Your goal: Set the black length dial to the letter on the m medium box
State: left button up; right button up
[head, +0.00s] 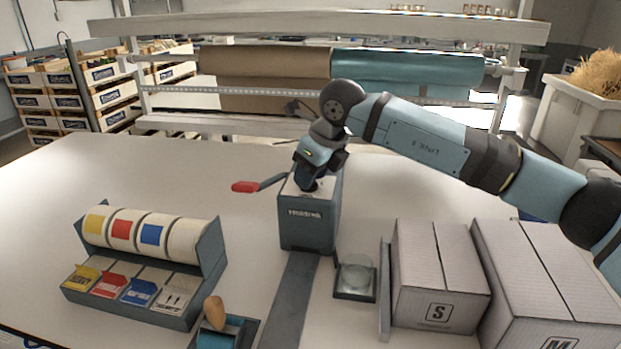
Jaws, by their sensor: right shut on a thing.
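The M medium box (520,270) is white and stands at the lower right. Its black-framed letter M (559,343) is partly cut off by the bottom edge. A grey machine (308,229) with a red-handled lever (245,187) stands at the centre of the table. My right gripper (307,186) points down onto the machine's top and is shut on the black length dial there. The gripper hides most of the dial, so its letters and setting cannot be read. My left gripper is not in view.
A box marked S (440,275) stands left of the M box. A small glass-topped scale (356,277) sits beside it. A roll dispenser with coloured labels (150,235) is at left, and a wooden-handled tool (215,318) at front. Paper rolls (265,78) hang behind.

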jog(key=n, duration=0.2)
jog(key=n+g, duration=0.1)
jog(key=n, duration=0.1)
jog(key=shift+w+n+g+y+b, duration=0.15)
jog(key=shift+n+g+y+b, duration=0.15)
jog(key=shift+y+b, duration=0.1)
dwell(0.4)
jog(key=o, duration=0.9)
jog(key=v, duration=1.4)
